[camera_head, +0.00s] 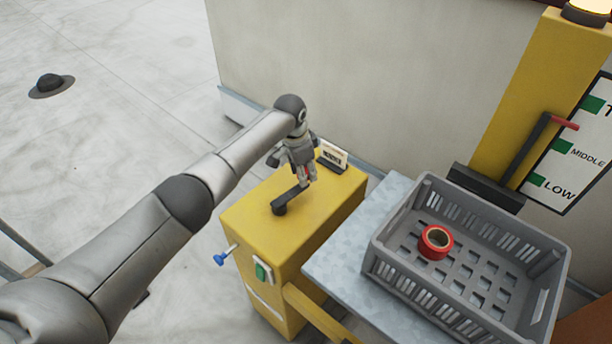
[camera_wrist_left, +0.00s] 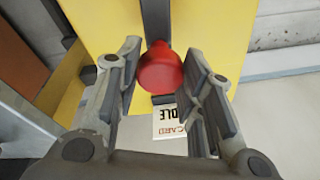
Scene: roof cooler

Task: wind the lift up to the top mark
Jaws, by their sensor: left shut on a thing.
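My left gripper (camera_head: 307,176) is above the yellow winch box (camera_head: 318,225), shut on the red knob (camera_wrist_left: 162,70) of the crank. The dark crank arm (camera_head: 291,196) runs from the knob down-left to its hub on the box top. In the left wrist view the knob sits between both fingers. The lift's grey platform (camera_head: 338,272) carries a grey crate (camera_head: 455,292) with a red tape roll (camera_head: 436,242) inside. The mark board (camera_head: 577,165) shows green marks, MIDDLE and LOW, with a cut-off top label. The red pointer tip (camera_head: 565,124) appears between the top and MIDDLE marks. My right gripper is out of view.
A small card (camera_head: 332,156) stands on the box behind the gripper; its lettering is partly hidden in the wrist view. A blue knob (camera_head: 221,259) and green switch (camera_head: 262,271) are on the box sides. A yellow mast (camera_head: 530,95) stands right. Open floor lies left.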

